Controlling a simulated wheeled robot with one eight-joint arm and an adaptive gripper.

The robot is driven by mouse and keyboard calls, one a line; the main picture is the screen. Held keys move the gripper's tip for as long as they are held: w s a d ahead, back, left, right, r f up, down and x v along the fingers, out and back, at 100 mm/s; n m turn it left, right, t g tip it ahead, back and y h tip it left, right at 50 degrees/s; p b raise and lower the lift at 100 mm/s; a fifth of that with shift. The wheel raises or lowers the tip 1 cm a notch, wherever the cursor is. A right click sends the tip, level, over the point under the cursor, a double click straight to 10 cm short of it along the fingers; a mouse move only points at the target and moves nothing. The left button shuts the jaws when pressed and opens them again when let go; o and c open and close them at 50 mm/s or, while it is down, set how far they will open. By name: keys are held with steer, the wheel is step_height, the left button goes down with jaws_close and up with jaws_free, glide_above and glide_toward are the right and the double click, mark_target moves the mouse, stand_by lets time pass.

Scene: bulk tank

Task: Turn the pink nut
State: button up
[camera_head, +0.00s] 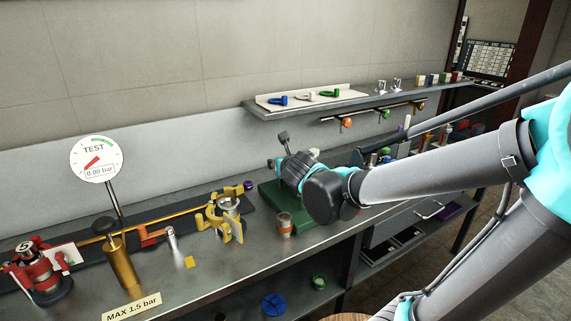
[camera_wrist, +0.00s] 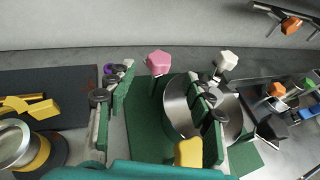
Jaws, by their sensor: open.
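The pink nut (camera_wrist: 158,62) shows in the upper middle of the wrist view, a rounded lobed head on a thin metal stem. It stands near the left rim of a steel disc (camera_wrist: 178,107) over a green base (camera_wrist: 140,112). A white nut (camera_wrist: 226,62) stands to its right and a yellow nut (camera_wrist: 188,153) nearer the lower edge. My gripper (camera_head: 277,150) is at the back of the bench in the head view, its dark fingers spread and nothing seen between them. My arm hides the pink nut in that view.
A yellow fitting (camera_head: 226,220) and a banded cup (camera_head: 284,222) stand left of my arm. A shelf (camera_head: 330,108) with hanging coloured knobs runs behind.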

steer(key=shift+v, duration=1.7)
steer(key=w+r+m+g+h, duration=0.15)
steer(key=r+m+g, duration=0.35)
steer(key=m, duration=1.3)
steer(key=w+r+m+g+h, duration=0.15)
steer(key=r+m+g, duration=0.45)
steer(key=m, duration=1.2)
steer(key=w+f, duration=0.2)
steer(key=f, duration=0.2)
steer(key=w+a+f+t, duration=0.1)
steer(key=w+f, duration=0.1)
steer(key=f, duration=0.3)
steer(key=w+a+f+t+y, duration=0.1)
steer(key=w+f, duration=0.2)
steer(key=f, duration=0.2)
steer(key=shift+w+a+f, duration=0.1)
steer(key=shift+a+f, duration=0.1)
steer(key=shift+a, duration=0.05)
steer(key=shift+c, duration=0.3)
